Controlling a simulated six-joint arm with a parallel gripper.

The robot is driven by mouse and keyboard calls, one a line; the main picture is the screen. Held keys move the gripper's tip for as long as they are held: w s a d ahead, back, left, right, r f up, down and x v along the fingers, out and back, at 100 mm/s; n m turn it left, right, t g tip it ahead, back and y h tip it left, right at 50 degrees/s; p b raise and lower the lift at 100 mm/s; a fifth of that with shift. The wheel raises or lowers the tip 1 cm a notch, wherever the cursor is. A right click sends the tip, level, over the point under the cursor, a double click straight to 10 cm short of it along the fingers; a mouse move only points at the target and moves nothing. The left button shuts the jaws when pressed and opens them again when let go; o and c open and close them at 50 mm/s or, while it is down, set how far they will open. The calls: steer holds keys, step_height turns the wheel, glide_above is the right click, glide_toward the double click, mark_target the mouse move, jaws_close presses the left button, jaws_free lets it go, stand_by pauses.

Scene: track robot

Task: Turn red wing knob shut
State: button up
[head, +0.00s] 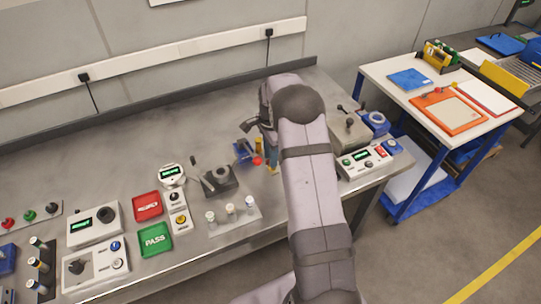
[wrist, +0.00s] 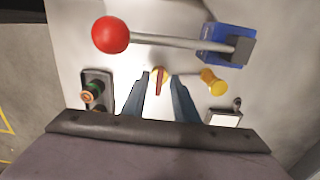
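The red wing knob (wrist: 159,82) is seen in the wrist view, its thin red wing standing on edge, roughly in line with my fingers, in front of a round yellow-brass part. My gripper (wrist: 160,78) is open, with one blue-grey finger on each side of the wing and a visible gap on both sides. How far down the fingers reach along the wing is hard to tell. In the head view my arm hides most of the knob's place, and my fingertips (head: 272,170) point down at the bench there.
A lever with a red ball (wrist: 110,35) and a blue base (wrist: 228,45) lies just beyond the fingers. A yellow knob (wrist: 214,82) stands to the right, a green-and-black fitting (wrist: 92,92) to the left. A grey lever box (head: 213,180) is left of my gripper.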

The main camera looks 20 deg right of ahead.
steer(key=shift+r, duration=0.1)
step_height(320, 180, up, 7)
steer(key=shift+f+b, duration=0.1)
steer(key=shift+b, duration=1)
steer(key=shift+r, duration=0.2)
steer(key=shift+s+a+r, duration=0.15)
steer(key=shift+r, duration=0.1)
steer(key=s+a+r+n+p, duration=0.4)
steer(key=s+n+p, duration=0.1)
steer(key=s, duration=0.4)
steer(key=s+a+r+n+p, duration=0.5)
steer(key=s+n, duration=0.2)
steer(key=s, duration=0.2)
steer(key=s+a+r+n+p, duration=0.4)
steer(key=s+n, duration=0.2)
steer(key=s, duration=0.3)
steer(key=shift+s+a+r+p, duration=0.2)
steer(key=shift+a+r+p, duration=0.15)
steer(key=shift+p, duration=0.05)
